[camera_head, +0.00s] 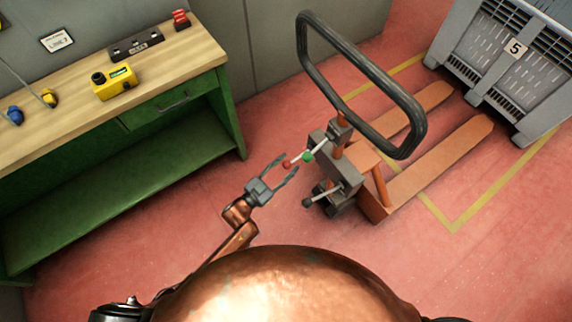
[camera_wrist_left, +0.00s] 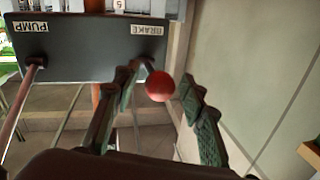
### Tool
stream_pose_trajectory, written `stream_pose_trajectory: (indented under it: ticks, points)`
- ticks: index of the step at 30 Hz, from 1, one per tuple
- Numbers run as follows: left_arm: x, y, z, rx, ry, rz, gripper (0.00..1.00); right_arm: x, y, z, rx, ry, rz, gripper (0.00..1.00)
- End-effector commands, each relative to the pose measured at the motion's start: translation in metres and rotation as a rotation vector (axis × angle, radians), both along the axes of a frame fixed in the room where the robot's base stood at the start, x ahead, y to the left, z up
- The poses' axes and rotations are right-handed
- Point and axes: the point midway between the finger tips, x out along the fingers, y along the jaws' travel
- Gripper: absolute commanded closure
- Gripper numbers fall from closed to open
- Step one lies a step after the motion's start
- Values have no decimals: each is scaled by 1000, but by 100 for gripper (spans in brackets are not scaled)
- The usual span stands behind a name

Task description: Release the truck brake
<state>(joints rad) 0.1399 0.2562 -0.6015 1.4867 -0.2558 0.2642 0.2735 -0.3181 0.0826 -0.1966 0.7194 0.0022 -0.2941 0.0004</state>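The orange pallet truck (camera_head: 378,190) stands on the red floor with a black loop handle (camera_head: 390,85). A brake lever's red knob (camera_head: 287,164) sticks out on its left side, and it also shows in the left wrist view (camera_wrist_left: 160,87). In that view the grey box (camera_wrist_left: 90,48) behind carries upside-down BRAKE (camera_wrist_left: 147,30) and PUMP (camera_wrist_left: 30,27) labels. My left gripper (camera_head: 290,163) is open, with its fingers on either side of the red knob; gaps show, especially on the right. My right gripper is not in view.
A wooden-topped green workbench (camera_head: 175,75) stands left. A grey crate marked 5 (camera_head: 470,45) stands beyond the forks. The floor between bench and truck is clear.

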Motion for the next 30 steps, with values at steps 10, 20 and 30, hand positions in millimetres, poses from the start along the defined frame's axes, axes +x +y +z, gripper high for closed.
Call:
stream_pose_trajectory:
  ticks: [10,20,30]
  points:
    - [0,0,0,0,0,0,75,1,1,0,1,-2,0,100]
    - [0,0,0,0,0,0,98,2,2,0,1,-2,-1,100]
    - [0,0,0,1,1,0,100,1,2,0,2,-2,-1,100]
